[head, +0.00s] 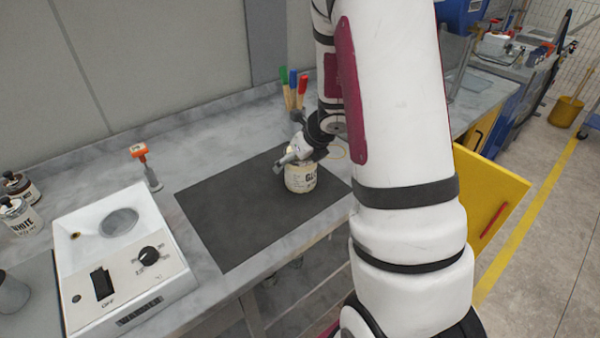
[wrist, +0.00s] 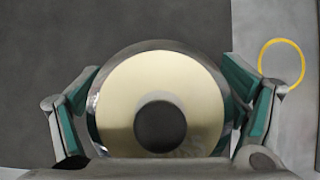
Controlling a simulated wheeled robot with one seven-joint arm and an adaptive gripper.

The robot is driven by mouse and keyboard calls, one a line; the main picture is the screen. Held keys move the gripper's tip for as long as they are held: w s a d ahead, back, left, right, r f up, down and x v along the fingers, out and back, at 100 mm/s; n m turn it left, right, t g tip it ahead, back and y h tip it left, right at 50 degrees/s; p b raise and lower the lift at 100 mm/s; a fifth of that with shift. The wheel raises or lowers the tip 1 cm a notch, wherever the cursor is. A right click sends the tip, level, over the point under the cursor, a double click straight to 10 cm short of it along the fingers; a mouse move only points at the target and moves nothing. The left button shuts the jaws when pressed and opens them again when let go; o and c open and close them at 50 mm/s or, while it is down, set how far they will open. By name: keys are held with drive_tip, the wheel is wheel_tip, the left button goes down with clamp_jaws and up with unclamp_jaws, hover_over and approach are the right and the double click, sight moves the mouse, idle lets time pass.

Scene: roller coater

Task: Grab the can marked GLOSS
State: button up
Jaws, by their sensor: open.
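The can marked GLOSS (head: 301,178) stands upright on the dark mat, its label partly readable as "GLO" in the head view. In the wrist view the can's round top (wrist: 160,75) fills the middle, with a pale yellow ring and a dark centre. My gripper (head: 290,158) is over the can's top in the head view. In the wrist view my gripper (wrist: 160,115) is open, with one finger on each side of the can. I cannot tell whether the fingers touch it.
The dark mat (head: 230,220) lies on the grey bench. A yellow ring (wrist: 282,66) is marked right of the can. A white device (head: 125,255) with a knob, an orange-topped tool (head: 146,165), and a can marked WHITE (head: 20,219) are at left. Colored-handled tools (head: 292,88) stand behind.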

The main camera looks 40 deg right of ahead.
drive_tip(key=c, duration=1.6)
drive_tip(key=shift+r, duration=0.1)
drive_tip(key=shift+c, duration=0.3)
drive_tip(key=shift+r, duration=0.1)
drive_tip(key=shift+r, duration=0.5)
drive_tip(key=r, duration=0.1)
drive_tip(key=r+p, duration=0.1)
drive_tip(key=shift+s+r, duration=0.3)
drive_tip(key=s+a+p, duration=0.1)
drive_tip(key=s+p, duration=0.2)
drive_tip(key=s, duration=0.4)
drive_tip(key=s+a+r+p, duration=0.1)
drive_tip(key=s+a+p, duration=0.1)
drive_tip(key=s, duration=0.6)
drive_tip(key=shift+a+p, duration=0.2)
drive_tip(key=shift+p, duration=0.5)
